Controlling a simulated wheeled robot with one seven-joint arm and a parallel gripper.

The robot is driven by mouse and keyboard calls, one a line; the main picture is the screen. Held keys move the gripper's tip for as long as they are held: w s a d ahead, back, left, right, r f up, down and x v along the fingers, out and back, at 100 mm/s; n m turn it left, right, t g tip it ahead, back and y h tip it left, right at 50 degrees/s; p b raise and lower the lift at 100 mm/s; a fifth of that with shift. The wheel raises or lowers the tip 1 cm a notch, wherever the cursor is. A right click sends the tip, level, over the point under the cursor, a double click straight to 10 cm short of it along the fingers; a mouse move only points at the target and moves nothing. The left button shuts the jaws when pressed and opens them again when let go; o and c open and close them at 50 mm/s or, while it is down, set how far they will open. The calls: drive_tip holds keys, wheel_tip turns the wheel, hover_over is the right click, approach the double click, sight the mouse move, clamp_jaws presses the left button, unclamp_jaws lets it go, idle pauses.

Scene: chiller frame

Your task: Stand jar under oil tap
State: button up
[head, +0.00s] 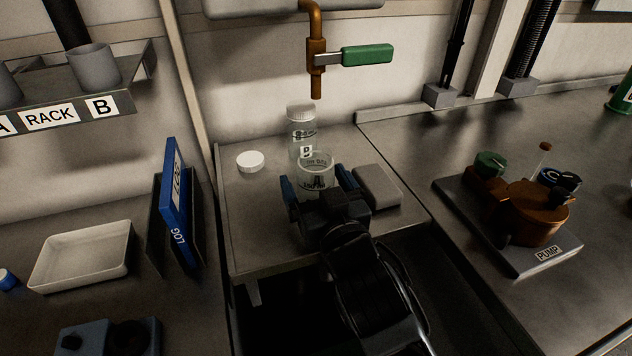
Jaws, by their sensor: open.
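A clear open jar (316,171) with dark print stands upright on the small metal bench (250,230). My gripper (317,184) is open, with one blue-tipped finger on each side of this jar; I cannot tell whether they touch it. A clear bottle (300,134) with a white ribbed cap and a "B" label stands just behind the jar. The copper tap (317,70) with a green handle (367,55) hangs from the wall above, its spout over the back of the bench. The jar is nearer to me than the spout appears.
A white cap (250,161) lies left of the bottle. A grey block (377,186) lies close to the right finger. A blue log binder (178,210) and white tray (82,256) are left; a pump (530,215) is right. The bench's front left is clear.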

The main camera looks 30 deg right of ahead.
drive_tip(key=shift+r, duration=0.3)
drive_tip(key=s+a+b, duration=0.1)
drive_tip(key=s+a, duration=0.1)
drive_tip(key=s, duration=0.9)
drive_tip(key=shift+s+a+f+b, duration=0.15)
drive_tip(key=shift+s+b, duration=0.2)
drive_tip(key=shift+s, duration=0.05)
drive_tip(key=s+d+f+n+g+y, duration=0.1)
drive_tip(key=s+f, duration=0.1)
drive_tip(key=s, duration=1.1)
drive_tip(key=s+d+f+n+g+y, duration=0.1)
drive_tip(key=s+f+y, duration=0.1)
drive_tip(key=s, duration=1.1)
drive_tip(key=shift+d+f+g, duration=0.15)
drive_tip(key=shift+f+g, duration=0.25)
drive_tip(key=shift+f, duration=0.35)
